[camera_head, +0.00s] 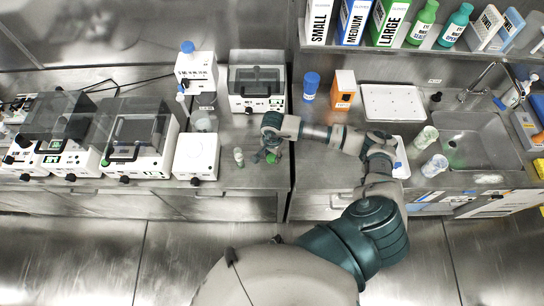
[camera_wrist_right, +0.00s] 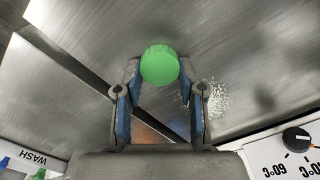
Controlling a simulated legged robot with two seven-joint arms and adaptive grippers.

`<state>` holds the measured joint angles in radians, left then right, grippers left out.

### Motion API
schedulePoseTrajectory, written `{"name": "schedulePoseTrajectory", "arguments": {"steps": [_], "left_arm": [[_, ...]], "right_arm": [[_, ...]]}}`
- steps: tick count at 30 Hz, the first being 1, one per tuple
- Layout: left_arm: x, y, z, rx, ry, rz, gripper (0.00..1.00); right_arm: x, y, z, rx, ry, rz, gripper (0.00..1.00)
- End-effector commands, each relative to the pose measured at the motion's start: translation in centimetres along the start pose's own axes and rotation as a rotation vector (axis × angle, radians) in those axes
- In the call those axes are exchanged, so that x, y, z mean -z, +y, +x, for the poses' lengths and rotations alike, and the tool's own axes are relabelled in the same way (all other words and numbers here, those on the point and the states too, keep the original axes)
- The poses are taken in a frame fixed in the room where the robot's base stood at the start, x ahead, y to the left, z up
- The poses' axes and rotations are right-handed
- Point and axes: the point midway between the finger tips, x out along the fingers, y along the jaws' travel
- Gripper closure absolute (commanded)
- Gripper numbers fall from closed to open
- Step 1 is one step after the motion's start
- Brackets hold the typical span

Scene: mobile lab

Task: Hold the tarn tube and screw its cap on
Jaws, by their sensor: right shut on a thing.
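My right gripper (camera_head: 268,155) is low over the front of the steel bench, left of the seam. It is shut on a green screw cap (camera_wrist_right: 160,65), which sits between the fingertips in the right wrist view; in the head view the cap (camera_head: 271,158) shows small at the fingers. A small pale tube-like item (camera_head: 239,157) with some green stands upright on the bench just left of the gripper. I cannot tell for sure that it is the tarn tube. Whether anything is under the cap is hidden. My left gripper is not in view.
A white block-shaped device (camera_head: 197,157) stands left of the small tube, and a white instrument (camera_head: 257,84) behind the gripper. A blue-capped bottle (camera_head: 311,86) and an orange-white box (camera_head: 343,90) stand behind my forearm. White speckles (camera_wrist_right: 217,100) show beside the right finger.

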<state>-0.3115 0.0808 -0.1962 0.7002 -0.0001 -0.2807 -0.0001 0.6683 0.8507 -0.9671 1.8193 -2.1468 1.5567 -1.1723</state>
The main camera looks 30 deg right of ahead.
Motion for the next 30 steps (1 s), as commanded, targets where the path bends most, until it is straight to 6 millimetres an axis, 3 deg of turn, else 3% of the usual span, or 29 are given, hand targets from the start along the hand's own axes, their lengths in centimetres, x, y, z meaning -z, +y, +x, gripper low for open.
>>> {"name": "schedulePoseTrajectory", "arguments": {"steps": [5,18,30], "left_arm": [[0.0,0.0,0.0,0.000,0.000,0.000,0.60],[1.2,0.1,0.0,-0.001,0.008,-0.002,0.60],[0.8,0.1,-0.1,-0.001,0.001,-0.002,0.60]], "right_arm": [[0.0,-0.1,-1.2,0.003,0.001,0.000,0.72],[0.0,-0.1,-9.1,0.002,0.001,0.001,0.72],[0.0,0.0,-10.0,0.000,0.000,0.000,0.72]]}}
